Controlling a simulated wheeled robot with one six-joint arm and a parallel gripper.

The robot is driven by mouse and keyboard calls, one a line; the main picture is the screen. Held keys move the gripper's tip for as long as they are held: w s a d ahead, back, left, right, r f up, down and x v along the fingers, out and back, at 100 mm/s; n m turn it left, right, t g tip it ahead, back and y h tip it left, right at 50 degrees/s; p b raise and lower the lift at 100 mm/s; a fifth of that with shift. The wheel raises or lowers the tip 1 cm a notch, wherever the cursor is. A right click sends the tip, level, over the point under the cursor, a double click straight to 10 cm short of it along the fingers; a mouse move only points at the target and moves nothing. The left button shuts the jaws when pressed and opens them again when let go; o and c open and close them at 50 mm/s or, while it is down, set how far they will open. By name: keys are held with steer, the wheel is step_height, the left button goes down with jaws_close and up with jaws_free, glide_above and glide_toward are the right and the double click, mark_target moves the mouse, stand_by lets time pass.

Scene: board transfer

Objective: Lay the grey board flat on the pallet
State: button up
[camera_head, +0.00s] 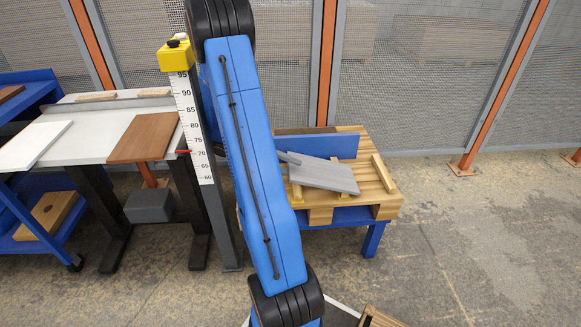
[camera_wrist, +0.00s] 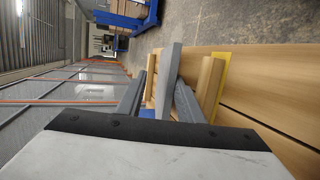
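The grey board (camera_head: 325,174) is over the top of the wooden pallet (camera_head: 392,203), long side left to right, its near edge facing me. In the wrist view the board (camera_wrist: 170,62) shows nearly edge-on between the two grey fingers. My gripper (camera_wrist: 162,90) has its fingers spread, one on each side of the board, with a gap visible to the left finger. In the head view only a grey finger (camera_head: 289,158) shows; my blue arm hides the rest. I cannot tell whether the board lies fully flat; it looks slightly tilted.
A wooden batten (camera_head: 383,173) lies at the pallet's right, with a blue upright panel (camera_head: 330,145) at the back. A measuring post (camera_head: 192,120) stands left of my arm. A white table (camera_head: 85,143) holds a brown board (camera_head: 146,137). Mesh fencing stands behind; floor at right is clear.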

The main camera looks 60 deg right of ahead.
steer(key=shift+w, duration=0.15)
steer(key=shift+w+a+r+t+y, duration=0.1)
steer(key=shift+a+r+t+y, duration=0.15)
steer(key=shift+t, duration=0.35)
steer(key=t, duration=0.1)
steer(key=t+y, duration=0.1)
steer(key=t, duration=0.1)
steer(key=t+y, duration=0.1)
steer(key=shift+w+r+t, duration=0.1)
steer(key=shift+r+t, duration=0.15)
steer(key=shift+t, duration=0.05)
steer(key=shift+w+t+y, duration=0.15)
steer(key=shift+t+y, duration=0.2)
steer(key=shift+t, duration=0.45)
steer(key=shift+w, duration=0.1)
steer(key=shift+w+a+r, duration=0.3)
steer(key=shift+w, duration=0.35)
steer(key=shift+w+a+r, duration=0.25)
steer(key=shift+w+r, duration=0.05)
steer(key=shift+w, duration=0.35)
steer(key=o, duration=0.6)
steer(key=shift+c, duration=0.2)
